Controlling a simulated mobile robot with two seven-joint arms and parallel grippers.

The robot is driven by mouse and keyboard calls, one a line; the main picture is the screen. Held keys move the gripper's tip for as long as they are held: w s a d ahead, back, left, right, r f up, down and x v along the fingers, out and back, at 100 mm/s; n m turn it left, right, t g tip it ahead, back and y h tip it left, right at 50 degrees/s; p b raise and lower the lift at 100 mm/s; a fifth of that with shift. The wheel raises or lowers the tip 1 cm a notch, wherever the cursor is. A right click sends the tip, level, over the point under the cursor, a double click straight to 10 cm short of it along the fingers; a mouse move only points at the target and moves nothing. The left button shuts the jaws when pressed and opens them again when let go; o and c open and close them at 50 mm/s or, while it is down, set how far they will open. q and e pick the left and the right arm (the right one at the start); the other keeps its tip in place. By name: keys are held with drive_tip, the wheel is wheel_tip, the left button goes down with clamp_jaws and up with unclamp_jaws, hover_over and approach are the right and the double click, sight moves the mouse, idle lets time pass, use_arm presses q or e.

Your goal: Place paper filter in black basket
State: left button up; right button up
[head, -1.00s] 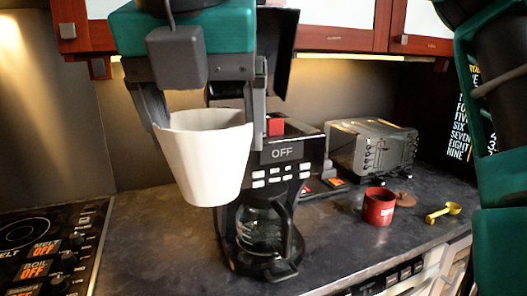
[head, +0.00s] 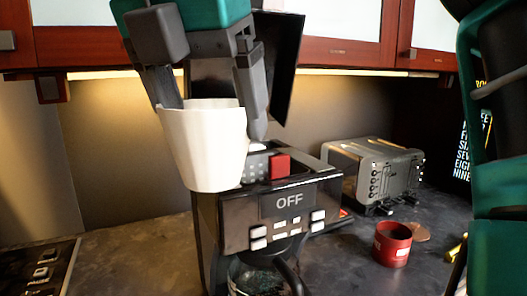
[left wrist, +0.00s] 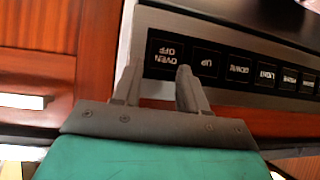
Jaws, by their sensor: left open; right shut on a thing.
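The white paper filter (head: 200,150), cup-shaped and upright with its rim up, is in the head view. My right gripper (head: 212,108) is shut on it at the rim and holds it in the air, in front of and left of the coffee maker's top. The black coffee maker (head: 235,225) has its dark lid (head: 275,60) raised. The filter and gripper hide part of its top, and I cannot make out the black basket. My left gripper (left wrist: 158,72) is open and empty in the left wrist view, close to an oven control panel (left wrist: 225,65).
A glass carafe (head: 255,278) sits low in the coffee maker. To the right are a grey toaster (head: 372,172) and a red cup (head: 392,245). A black cooktop (head: 40,268) is at the lower left. Red-framed cabinets (head: 100,48) hang above.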

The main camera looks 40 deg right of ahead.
drive_tip(key=w+d, duration=0.1)
drive_tip(key=d, duration=0.1)
drive_tip(key=w+d, duration=0.1)
drive_tip(key=d, duration=0.1)
drive_tip(key=w+d, duration=0.1)
drive_tip(key=shift+d+b, duration=0.4)
drive_tip(key=w+d+p, duration=0.1)
drive_tip(key=w+d, duration=0.3)
drive_tip(key=d, duration=0.3)
use_arm(q)
drive_tip(key=shift+w, duration=0.2)
use_arm(e)
drive_tip(key=f, duration=0.4)
drive_tip(key=d+f, duration=0.1)
drive_tip(key=f, duration=0.2)
use_arm(q)
drive_tip(key=shift+s+f, duration=0.1)
use_arm(e)
drive_tip(key=shift+f+b, duration=0.6)
drive_tip(key=shift+b, duration=0.2)
drive_tip(key=o, duration=0.8)
drive_tip(key=shift+r, duration=0.1)
use_arm(q)
drive_tip(key=shift+f, duration=0.6)
